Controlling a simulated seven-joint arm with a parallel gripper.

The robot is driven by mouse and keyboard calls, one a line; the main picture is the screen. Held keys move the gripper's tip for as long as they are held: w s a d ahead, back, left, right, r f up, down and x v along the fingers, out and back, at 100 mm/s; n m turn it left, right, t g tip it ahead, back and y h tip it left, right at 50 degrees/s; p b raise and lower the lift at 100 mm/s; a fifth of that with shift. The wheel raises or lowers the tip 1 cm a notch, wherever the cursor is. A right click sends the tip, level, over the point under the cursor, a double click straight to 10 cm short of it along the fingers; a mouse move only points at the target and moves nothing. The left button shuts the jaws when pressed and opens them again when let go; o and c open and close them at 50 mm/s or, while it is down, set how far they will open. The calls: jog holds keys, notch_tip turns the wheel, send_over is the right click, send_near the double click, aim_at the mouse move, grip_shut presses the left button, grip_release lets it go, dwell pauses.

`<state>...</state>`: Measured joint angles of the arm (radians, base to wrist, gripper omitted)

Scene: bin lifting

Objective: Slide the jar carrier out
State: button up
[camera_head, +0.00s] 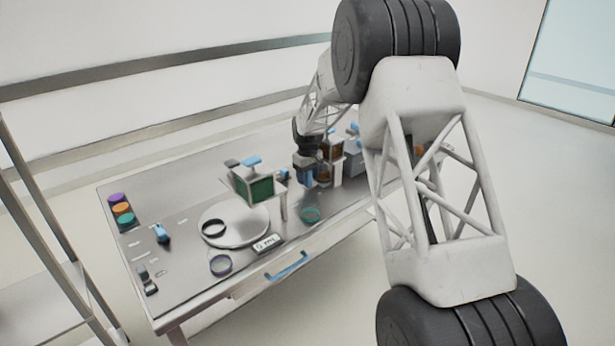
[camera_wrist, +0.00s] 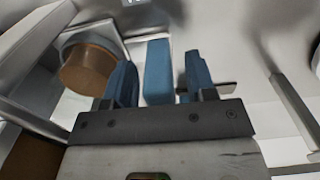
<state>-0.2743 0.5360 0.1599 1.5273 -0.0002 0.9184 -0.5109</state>
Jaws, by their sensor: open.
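My gripper (camera_wrist: 160,82) is open in the wrist view, with one blue finger on each side of a blue block-shaped handle (camera_wrist: 158,68). The handle stands between the fingers with a gap visible on either side. A brown round jar (camera_wrist: 88,68) in a pale holder is left of the fingers. In the head view my gripper is low over the table among carriers, partly hidden by my arm. An amber jar (camera_head: 331,149) in a carrier is just right of it.
The steel table (camera_head: 185,268) holds a round pale plate (camera_head: 240,232) with a dark ring and a small display (camera_head: 268,243) beside it. Purple, orange and green lids (camera_head: 122,208) lie at the left. A blue drawer handle (camera_head: 287,267) is at the front. Rails run behind.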

grip_shut()
jog(key=shift+s+a, duration=3.6)
jog(key=shift+a, duration=0.05)
jog(key=shift+c, duration=1.4)
grip_release()
jog(key=shift+s+a, duration=0.1)
jog(key=shift+o, duration=1.4)
jog(key=shift+r, duration=0.15)
notch_tip(320, 180, up, 8)
jog(key=shift+f, duration=0.25)
